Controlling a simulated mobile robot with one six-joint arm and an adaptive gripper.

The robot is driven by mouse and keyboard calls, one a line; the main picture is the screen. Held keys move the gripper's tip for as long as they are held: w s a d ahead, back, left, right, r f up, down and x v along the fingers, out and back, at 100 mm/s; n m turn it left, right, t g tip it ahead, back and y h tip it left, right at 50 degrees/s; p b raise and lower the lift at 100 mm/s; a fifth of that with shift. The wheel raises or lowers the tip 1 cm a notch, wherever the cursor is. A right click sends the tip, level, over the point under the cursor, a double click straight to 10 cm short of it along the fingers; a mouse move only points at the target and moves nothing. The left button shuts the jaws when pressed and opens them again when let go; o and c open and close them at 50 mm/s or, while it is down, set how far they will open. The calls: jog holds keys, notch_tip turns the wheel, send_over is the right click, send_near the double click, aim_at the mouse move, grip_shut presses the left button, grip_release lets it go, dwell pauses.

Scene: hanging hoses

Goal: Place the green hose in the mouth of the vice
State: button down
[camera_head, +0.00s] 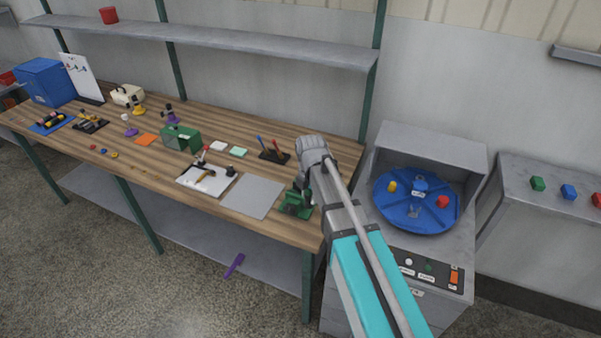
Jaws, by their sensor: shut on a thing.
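A green vice (297,204) stands at the front right corner of the wooden workbench. My gripper (302,184) is small and dark below my grey wrist, right above the vice and overlapping it in this view. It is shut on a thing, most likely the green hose. The hose cannot be told apart from the green vice behind it. My wrist and forearm hide part of the vice's right side. I cannot tell whether the hose is inside the vice's mouth or above it.
A grey mat (252,196) lies left of the vice, with a white board (206,180) bearing small tools beyond it. A black tool holder (274,155) and green box (181,138) stand farther back. A machine with a blue turntable (416,205) is right. A purple piece (234,265) lies below the bench.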

jog(key=w+a+f+n+b, duration=0.2)
jog(key=w+a, duration=0.1)
jog(key=w, duration=1)
jog(key=shift+a+f, duration=0.15)
jog(key=shift+a, duration=0.2)
jog(key=shift+f, duration=0.1)
notch_tip(320, 180, down, 7)
jog(key=b, duration=0.7)
jog(key=shift+r, duration=0.2)
jog(key=shift+f+b, duration=0.55)
jog(key=shift+b, duration=0.05)
dwell(0.5)
jog(key=shift+c, duration=1.5)
grip_release()
